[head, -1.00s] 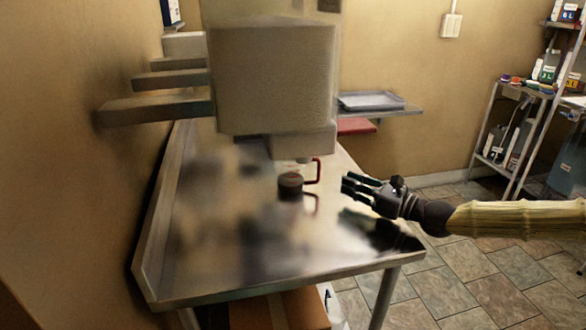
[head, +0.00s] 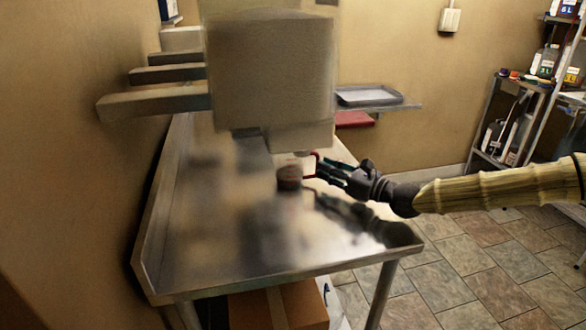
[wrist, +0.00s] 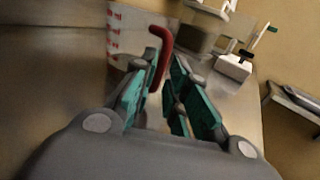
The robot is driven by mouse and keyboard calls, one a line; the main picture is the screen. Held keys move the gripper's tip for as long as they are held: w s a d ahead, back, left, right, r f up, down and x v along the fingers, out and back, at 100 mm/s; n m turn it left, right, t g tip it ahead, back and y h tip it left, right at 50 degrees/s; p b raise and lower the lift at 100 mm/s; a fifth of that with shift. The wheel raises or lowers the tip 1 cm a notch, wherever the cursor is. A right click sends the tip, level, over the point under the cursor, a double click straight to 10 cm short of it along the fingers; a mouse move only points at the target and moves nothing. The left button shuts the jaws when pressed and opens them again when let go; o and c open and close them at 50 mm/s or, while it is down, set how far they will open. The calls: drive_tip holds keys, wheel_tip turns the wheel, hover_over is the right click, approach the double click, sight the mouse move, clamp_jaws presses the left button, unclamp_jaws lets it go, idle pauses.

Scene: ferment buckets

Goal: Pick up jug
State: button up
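The jug (head: 289,178) stands on the steel table, dark in its lower part, with a red handle on its right side. In the wrist view the jug (wrist: 126,32) is clear with red markings, and its red handle (wrist: 161,48) rises between my fingers. My gripper (head: 322,168) reaches in from the right with its fingertips at the handle. In the wrist view my gripper (wrist: 165,80) is open, with teal finger pads on either side of the handle and a gap still showing. The lower handle is partly hidden by the fingers.
The steel table (head: 200,265) is mostly bare in front. A wall shelf with a grey tray (head: 368,96) is at the back right. A cardboard box (head: 280,306) sits below.

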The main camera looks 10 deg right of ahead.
sight(296, 166)
drive_tip(key=shift+x, duration=1.95)
clamp_jaws()
